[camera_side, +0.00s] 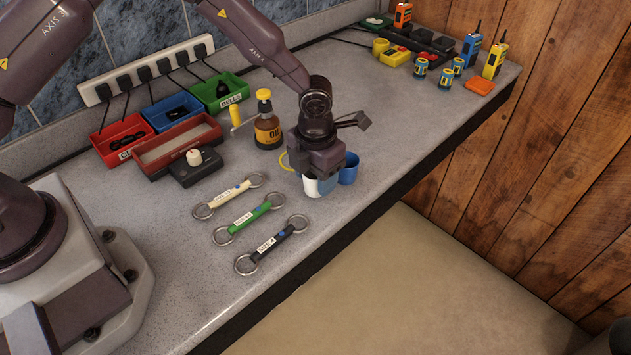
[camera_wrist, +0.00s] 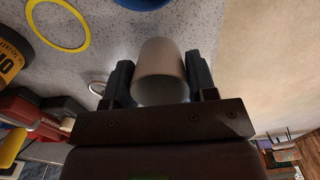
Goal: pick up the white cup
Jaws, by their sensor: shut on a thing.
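The white cup (camera_side: 319,187) shows under my gripper (camera_side: 318,176) in the side view, partly hidden by the jaws. In the wrist view the cup (camera_wrist: 160,70) looks pale grey and sits between the two dark fingers of my gripper (camera_wrist: 160,76), one on each side. The gripper is shut on it. The cup is at or just above the grey counter; I cannot tell if it touches. A blue cup (camera_side: 349,170) stands close behind it to the right, and its edge shows at the top of the wrist view (camera_wrist: 142,3).
A yellow ring (camera_side: 285,163) lies just left of the gripper, with an oil bottle (camera_side: 267,126) behind it. Several tagged straps with rings, including a green one (camera_side: 249,218), lie in front on the left. The counter's front edge (camera_side: 395,187) is close on the right.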

